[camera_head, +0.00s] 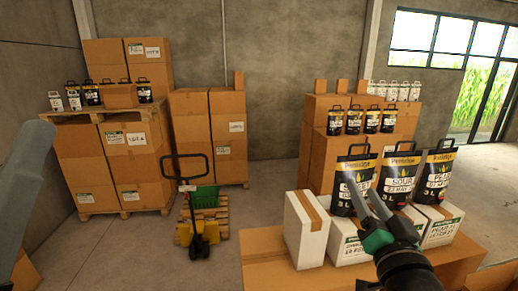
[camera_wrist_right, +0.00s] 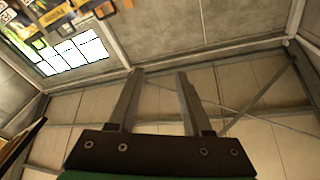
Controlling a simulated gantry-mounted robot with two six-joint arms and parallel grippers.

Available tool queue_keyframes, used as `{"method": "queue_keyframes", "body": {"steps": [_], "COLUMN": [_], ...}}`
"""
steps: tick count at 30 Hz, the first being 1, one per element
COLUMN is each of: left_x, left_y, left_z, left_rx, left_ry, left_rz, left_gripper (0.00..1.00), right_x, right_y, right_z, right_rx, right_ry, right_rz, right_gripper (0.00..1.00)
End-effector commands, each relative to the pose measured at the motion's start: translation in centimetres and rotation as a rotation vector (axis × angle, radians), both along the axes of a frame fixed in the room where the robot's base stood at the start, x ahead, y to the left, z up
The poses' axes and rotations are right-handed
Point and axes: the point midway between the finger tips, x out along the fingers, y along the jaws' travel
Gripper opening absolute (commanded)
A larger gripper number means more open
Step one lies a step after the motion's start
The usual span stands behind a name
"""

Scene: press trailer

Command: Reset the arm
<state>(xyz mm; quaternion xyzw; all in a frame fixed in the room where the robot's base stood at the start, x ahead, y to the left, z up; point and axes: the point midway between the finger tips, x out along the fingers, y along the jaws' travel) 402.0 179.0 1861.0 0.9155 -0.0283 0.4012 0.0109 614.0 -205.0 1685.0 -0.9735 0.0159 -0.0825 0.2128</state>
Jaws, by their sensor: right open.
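My right gripper (camera_head: 362,190) reaches up from the lower right in the head view, its fingers in front of the black bags. In the right wrist view, the right gripper (camera_wrist_right: 160,74) has its two grey fingers apart with nothing between them. It points toward the wall and ceiling. A grey part of my left arm shows at the left edge of the head view. The left gripper itself is not visible.
A yellow pallet jack (camera_head: 199,240) carries a green crate (camera_head: 206,198). Stacked cartons (camera_head: 128,150) stand behind. Grey floor is clear at centre left.

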Motion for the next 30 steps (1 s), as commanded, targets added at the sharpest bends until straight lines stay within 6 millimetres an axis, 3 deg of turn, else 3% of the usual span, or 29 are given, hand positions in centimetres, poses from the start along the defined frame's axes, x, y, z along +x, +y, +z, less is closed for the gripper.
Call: {"method": "queue_keyframes", "body": {"steps": [1,3,6,9,12,16,28,30], "left_x": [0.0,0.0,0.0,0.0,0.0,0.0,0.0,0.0], "left_y": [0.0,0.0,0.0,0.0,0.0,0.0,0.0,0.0], "left_z": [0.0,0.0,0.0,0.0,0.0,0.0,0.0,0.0], "left_rx": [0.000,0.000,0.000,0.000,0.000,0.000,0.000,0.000], "left_ry": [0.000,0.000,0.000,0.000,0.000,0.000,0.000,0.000], "left_rz": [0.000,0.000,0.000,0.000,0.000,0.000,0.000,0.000], "left_gripper": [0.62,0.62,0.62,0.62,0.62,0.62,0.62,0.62], "right_x": [-2.7,-6.9,-13.3,-18.6,-21.7,-21.3,-21.2,-22.3], "right_y": [0.7,1.5,2.0,2.3,2.6,2.6,2.6,2.5], "right_z": [3.8,8.4,13.4,16.4,17.7,17.6,17.6,18.5], "right_rx": [-0.030,-0.081,-0.159,-0.236,-0.328,-0.397,-0.373,-0.308], "right_ry": [-0.109,-0.256,-0.448,-0.594,-0.672,-0.662,-0.662,-0.725], "right_rz": [0.015,0.025,0.016,-0.012,-0.052,-0.087,-0.075,-0.051], "right_gripper": [0.50,0.50,0.50,0.50,0.50,0.50,0.50,0.50]}}
